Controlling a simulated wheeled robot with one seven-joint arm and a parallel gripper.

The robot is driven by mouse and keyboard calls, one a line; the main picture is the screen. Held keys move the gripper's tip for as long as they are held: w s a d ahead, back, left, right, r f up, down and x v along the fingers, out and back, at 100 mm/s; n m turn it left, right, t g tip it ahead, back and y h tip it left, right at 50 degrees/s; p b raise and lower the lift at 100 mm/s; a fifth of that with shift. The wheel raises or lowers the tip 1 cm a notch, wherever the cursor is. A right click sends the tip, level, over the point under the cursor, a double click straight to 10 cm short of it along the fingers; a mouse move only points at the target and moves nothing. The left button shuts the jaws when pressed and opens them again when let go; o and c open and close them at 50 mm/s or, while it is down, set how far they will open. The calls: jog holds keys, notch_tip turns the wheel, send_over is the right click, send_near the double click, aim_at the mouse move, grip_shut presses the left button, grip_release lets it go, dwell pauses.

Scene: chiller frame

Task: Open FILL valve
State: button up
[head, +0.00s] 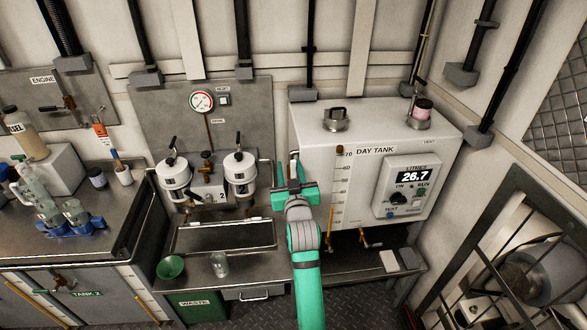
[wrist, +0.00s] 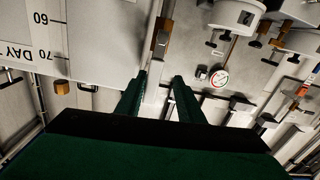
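No FILL label is readable in either view. In the wrist view a brass-coloured valve piece with a grey lever (wrist: 160,38) sits on a narrow upright pipe beside the white day tank. It is probably the task's valve; in the head view my gripper mostly hides this spot. My gripper (head: 294,168) is at the left edge of the day tank (head: 320,190). In the wrist view the two green fingers of my gripper (wrist: 160,82) stand apart with nothing held between them. The lever lies beyond the fingertips, and I cannot tell whether they touch anything.
Two white filter housings (head: 238,170) and a round gauge (head: 202,101) are on the panel to the left. The tank's display box (head: 407,186) reads 26.7. Below are a green bowl (head: 171,267), a clear cup (head: 220,265) and small brass taps (head: 365,240). A barred guard (head: 510,265) stands right.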

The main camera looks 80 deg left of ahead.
jog(key=shift+w, duration=0.25)
jog(key=shift+d, duration=0.15)
jog(key=d, duration=1)
jog(key=shift+d, duration=0.25)
jog(key=shift+w, duration=0.1)
